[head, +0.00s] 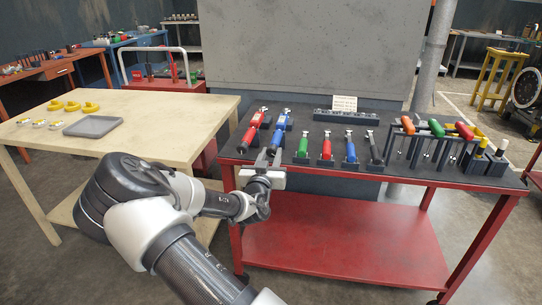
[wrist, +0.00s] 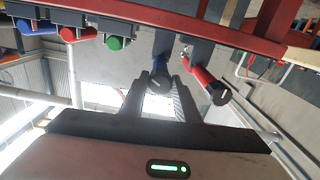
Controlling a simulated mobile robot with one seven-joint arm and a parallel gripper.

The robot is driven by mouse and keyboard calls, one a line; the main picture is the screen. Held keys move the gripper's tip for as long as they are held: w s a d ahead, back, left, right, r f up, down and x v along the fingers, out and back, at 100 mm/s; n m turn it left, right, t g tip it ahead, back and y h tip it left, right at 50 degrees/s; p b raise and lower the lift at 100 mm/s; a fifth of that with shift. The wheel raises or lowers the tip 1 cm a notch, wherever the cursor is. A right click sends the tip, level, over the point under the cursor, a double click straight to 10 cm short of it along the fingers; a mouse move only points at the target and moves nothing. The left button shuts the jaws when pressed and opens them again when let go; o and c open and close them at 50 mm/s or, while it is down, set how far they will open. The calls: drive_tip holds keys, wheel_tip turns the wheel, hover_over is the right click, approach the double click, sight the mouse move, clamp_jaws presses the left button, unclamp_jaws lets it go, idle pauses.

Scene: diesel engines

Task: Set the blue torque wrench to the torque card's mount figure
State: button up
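The blue torque wrench (head: 279,133) lies in a stand at the left end of the red cart's dark top, its handle toward the front. In the wrist view its blue handle (wrist: 159,66) with a dark end cap lies between my fingertips. My gripper (head: 269,158) is at the handle's front end; its two fingers look spread, one on each side, and I cannot make out contact. The torque card (head: 345,103) stands at the back of the cart; its print is too small to read. The wrench's scale cannot be read.
A red torque wrench (head: 254,130) lies just left of the blue one. Several smaller green, red, blue and black-handled tools (head: 327,148) stand to the right. A rack of T-handled tools (head: 436,130) is farther right. A wooden table (head: 150,115) with a grey tray (head: 93,126) stands left.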

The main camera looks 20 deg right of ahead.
drive_tip(key=shift+c, duration=1.4)
drive_tip(key=m+b, duration=0.3)
drive_tip(key=shift+f+b, duration=0.2)
drive_tip(key=shift+b, duration=0.2)
drive_tip(key=m+b, duration=0.2)
drive_tip(key=shift+r+m+b, duration=0.1)
drive_tip(key=shift+m+b, duration=0.2)
drive_tip(key=o, duration=1)
drive_tip(key=shift+r, duration=0.1)
drive_tip(key=shift+o, duration=0.2)
drive_tip(key=shift+a, duration=0.1)
